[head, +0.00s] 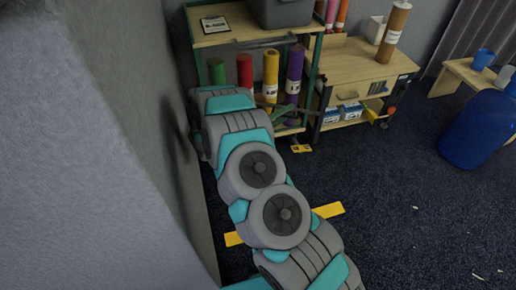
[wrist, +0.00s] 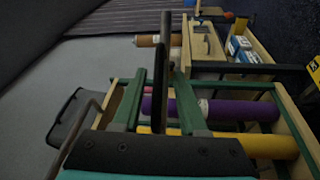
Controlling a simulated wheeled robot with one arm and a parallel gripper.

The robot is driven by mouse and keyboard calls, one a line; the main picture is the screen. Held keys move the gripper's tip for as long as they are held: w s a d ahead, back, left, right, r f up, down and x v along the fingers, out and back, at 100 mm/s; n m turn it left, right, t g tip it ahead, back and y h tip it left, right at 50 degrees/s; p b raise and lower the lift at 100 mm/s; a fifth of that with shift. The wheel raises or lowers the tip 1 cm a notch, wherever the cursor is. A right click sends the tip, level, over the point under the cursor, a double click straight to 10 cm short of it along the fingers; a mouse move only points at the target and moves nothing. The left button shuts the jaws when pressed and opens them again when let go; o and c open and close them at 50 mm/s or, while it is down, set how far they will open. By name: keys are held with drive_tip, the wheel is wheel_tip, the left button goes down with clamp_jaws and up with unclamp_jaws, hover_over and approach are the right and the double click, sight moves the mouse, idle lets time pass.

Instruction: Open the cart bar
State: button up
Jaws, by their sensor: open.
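The green-framed cart (head: 309,75) stands beside the wall, with cloth rolls on its lower shelf. A dark bar (head: 265,42) runs across its upper shelf edge; a curved bar (wrist: 78,135) shows at left in the wrist view. Another dark straight bar (wrist: 160,70) stands upright in the wrist view, between the two green fingers of my gripper (wrist: 158,85). The fingers are open on either side of it; I cannot tell whether they touch it. In the head view my gripper (head: 285,113) is in front of the rolls, partly hidden by my arm.
Red (head: 245,70), yellow (head: 270,75) and purple (head: 294,72) rolls stand behind my gripper. A grey bin (head: 283,10) is on top. A wooden workbench (head: 360,62) stands right of the cart. A blue barrel (head: 475,130) is further right. The dark floor between is mostly clear.

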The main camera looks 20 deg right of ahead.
drive_tip(key=w+d+n+t+y+b, duration=0.2)
drive_tip(key=w+d+n+t, duration=0.15)
drive_tip(key=w, duration=0.35)
drive_tip(key=w+d+n+t+y+b, duration=0.2)
drive_tip(key=w+t+y, duration=0.1)
drive_tip(key=w+t, duration=0.3)
drive_tip(key=s+a+m+g+y, duration=0.1)
drive_tip(key=a+y, duration=0.2)
drive_tip(key=a, duration=0.2)
drive_tip(key=s+a+r+m+g+y, duration=0.1)
drive_tip(key=s+a+y, duration=0.1)
drive_tip(key=a, duration=0.3)
drive_tip(key=s+a+r+m+g+y, duration=0.1)
drive_tip(key=a+y, duration=0.3)
drive_tip(key=a, duration=0.2)
drive_tip(key=shift+s+a+r+g, duration=0.1)
drive_tip(key=shift+s+r+g, duration=0.05)
drive_tip(key=shift+s+g, duration=0.1)
drive_tip(key=s+a+r+g+y, duration=0.2)
drive_tip(key=s+a+g, duration=0.1)
drive_tip(key=s, duration=0.7)
drive_tip(key=s+a+r+m+g+y, duration=0.1)
drive_tip(key=s+a+r+g+y, duration=0.1)
drive_tip(key=s, duration=0.9)
drive_tip(key=s+a+r+m+g+y, duration=0.1)
drive_tip(key=s+a+r+g+y, duration=0.1)
drive_tip(key=s, duration=0.9)
drive_tip(key=shift+a+r+g, duration=0.15)
drive_tip(key=shift+a+g, duration=0.75)
drive_tip(key=shift+a, duration=0.25)
